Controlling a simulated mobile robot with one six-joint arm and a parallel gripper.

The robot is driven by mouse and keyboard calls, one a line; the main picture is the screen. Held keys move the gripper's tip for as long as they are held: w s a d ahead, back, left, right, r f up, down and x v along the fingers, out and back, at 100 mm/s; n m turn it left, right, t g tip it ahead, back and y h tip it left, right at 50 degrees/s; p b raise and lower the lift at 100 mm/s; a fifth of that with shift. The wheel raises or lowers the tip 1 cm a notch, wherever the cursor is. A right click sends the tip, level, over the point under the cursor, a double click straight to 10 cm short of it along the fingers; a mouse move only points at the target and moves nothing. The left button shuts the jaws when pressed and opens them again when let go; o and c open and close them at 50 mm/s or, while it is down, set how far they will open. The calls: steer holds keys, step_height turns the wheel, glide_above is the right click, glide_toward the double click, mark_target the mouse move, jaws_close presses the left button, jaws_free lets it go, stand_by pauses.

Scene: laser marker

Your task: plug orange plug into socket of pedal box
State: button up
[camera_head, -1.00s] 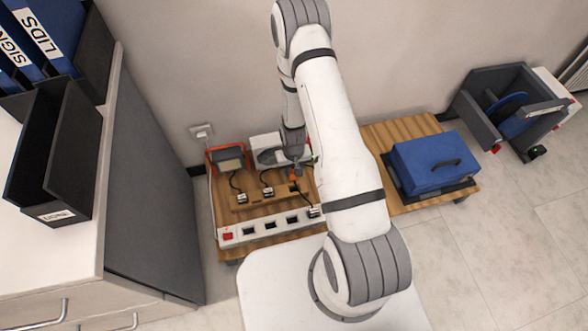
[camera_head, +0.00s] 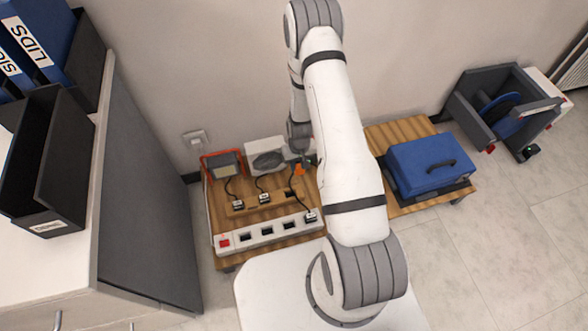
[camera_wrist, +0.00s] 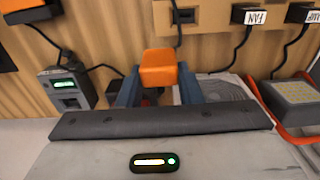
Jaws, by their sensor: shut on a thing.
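The orange plug (camera_wrist: 158,68) is held between the blue fingers of my gripper (camera_wrist: 160,92) in the wrist view. In the head view the plug (camera_head: 298,170) shows as a small orange patch below my gripper (camera_head: 299,160), above the wooden platform. A small grey box with a green display (camera_wrist: 65,88) stands left of the gripper in the wrist view, apart from the plug. It shows partly in the head view (camera_head: 312,160), just right of the gripper. I take it to be the pedal box; its label is not readable, and I cannot make out its socket clearly.
A wooden rail (camera_head: 250,208) holds black plugs, labelled FAN (camera_wrist: 255,17) and LAMP (camera_wrist: 305,14). A white power strip (camera_head: 268,233) lies at the platform's front edge. A fan heater (camera_head: 266,156), an orange-framed lamp (camera_head: 223,165) and a blue case (camera_head: 430,160) stand nearby. Loose cables cross the platform.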

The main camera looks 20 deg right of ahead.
steer(key=w+d+b, duration=0.2)
steer(key=w+d, duration=0.3)
steer(key=d, duration=0.4)
steer(key=shift+w, duration=0.15)
stand_by(0.4)
steer(key=w+d+b, duration=0.6)
steer(key=w+d, duration=0.1)
steer(key=d, duration=0.6)
steer(key=shift+w, duration=0.35)
steer(key=shift+d, duration=0.1)
stand_by(0.4)
steer(key=shift+f+b, duration=1.95)
steer(key=shift+f, duration=1)
steer(key=shift+f+b, duration=0.95)
steer(key=shift+f, duration=0.25)
